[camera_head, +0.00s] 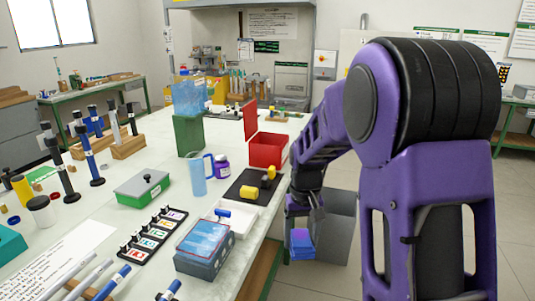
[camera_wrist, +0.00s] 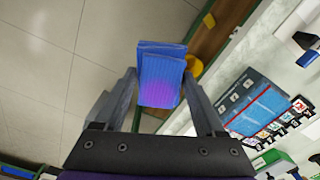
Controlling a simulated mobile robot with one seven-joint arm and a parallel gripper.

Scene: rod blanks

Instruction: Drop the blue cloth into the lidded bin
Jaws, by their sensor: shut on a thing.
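The blue cloth (camera_head: 302,243), a small folded pad with a purplish tint, hangs in my gripper (camera_head: 303,215) off the right edge of the table. In the wrist view the cloth (camera_wrist: 161,65) sits between the two fingertips, which are shut on it. A red bin (camera_head: 266,150) with its lid (camera_head: 250,120) standing open is at the right side of the table, farther back than the gripper. The cloth is apart from it. The red bin cannot be made out in the wrist view.
A grey open box (camera_head: 340,228) stands beside the table, behind the gripper. Near the table edge are a black mat (camera_head: 240,189) with yellow pieces, a white tray (camera_head: 222,227) and a blue-lidded case (camera_head: 204,250). A green bin (camera_head: 188,135) stands farther back. Floor shows at right.

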